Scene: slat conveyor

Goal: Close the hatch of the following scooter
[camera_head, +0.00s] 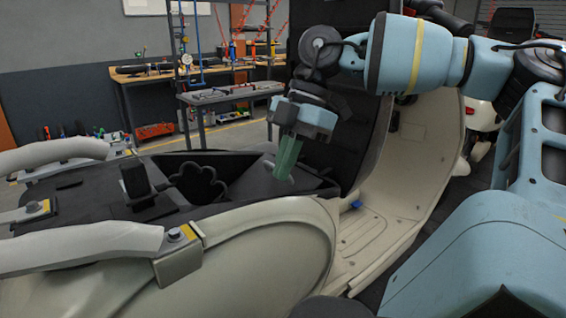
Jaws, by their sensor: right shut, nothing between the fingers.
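The cream scooter (265,245) fills the lower left and middle of the head view. Its dark storage compartment (230,180) lies open at the top. A dark panel that looks like the raised hatch (345,130) stands upright at the compartment's right end, just behind my right gripper. My right arm reaches in from the right, across the panel's upper part. My right gripper (284,172) has green fingers, shut and empty, pointing down over the compartment's right end. I cannot tell whether it touches the panel. My left gripper is out of view.
Two pale grab rails (85,245) rise at the scooter's left. The cream footboard (370,235) and front shield (425,150) lie right of the panel. Behind are a metal shelf (230,95) and a workbench (150,80). Some floor between scooter and workbench is clear.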

